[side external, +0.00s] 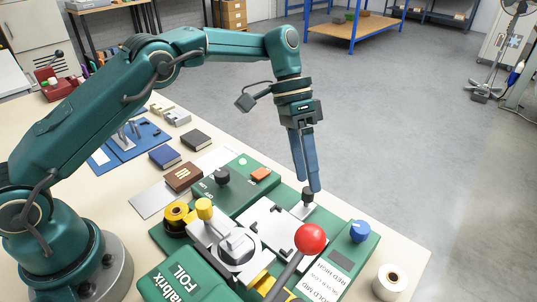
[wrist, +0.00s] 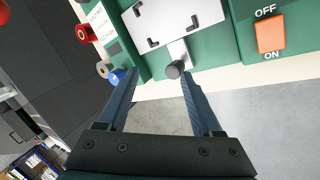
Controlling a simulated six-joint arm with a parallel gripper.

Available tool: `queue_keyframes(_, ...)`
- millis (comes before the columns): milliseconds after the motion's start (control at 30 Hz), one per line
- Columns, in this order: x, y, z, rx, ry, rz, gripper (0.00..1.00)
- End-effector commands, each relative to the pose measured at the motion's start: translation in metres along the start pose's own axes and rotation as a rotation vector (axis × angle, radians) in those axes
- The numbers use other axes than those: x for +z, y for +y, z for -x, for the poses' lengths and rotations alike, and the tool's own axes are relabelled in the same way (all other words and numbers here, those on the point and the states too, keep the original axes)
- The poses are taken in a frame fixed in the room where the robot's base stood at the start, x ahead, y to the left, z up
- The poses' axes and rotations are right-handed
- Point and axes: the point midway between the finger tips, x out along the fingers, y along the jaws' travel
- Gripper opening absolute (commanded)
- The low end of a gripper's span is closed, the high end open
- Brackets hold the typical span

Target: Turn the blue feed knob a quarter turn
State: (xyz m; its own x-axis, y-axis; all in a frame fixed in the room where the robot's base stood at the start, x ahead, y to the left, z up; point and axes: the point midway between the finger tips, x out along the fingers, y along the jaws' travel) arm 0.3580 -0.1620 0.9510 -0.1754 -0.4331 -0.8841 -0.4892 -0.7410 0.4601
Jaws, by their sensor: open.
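The blue feed knob (side external: 360,231) sits on the right end of the green machine (side external: 338,258), with a pale mark on its top. In the wrist view the blue knob (wrist: 117,76) is small and lies left of the left fingertip. My gripper (side external: 313,190) points down with long blue fingers, apart from the knob and to its left in the side view. In the wrist view my gripper (wrist: 160,73) is open with nothing held. A black knob (wrist: 174,69) on a metal tab appears between the fingertips, nearer the right one; I cannot tell whether they touch.
A red ball lever (side external: 310,238) rises in front of the blue knob, to its left. A white roll (side external: 390,282) stands near the table edge. An orange switch (wrist: 270,35) is on the machine. Open floor lies beyond the table.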

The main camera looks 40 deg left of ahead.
Motion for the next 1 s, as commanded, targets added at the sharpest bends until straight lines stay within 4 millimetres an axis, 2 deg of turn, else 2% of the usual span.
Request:
queue_keyframes(600,-0.002,-0.015,0.001,-0.074,-0.032,-0.777,0.67)
queue_keyframes(1000,-0.013,-0.016,-0.004,-0.108,-0.043,-1.288,0.67)
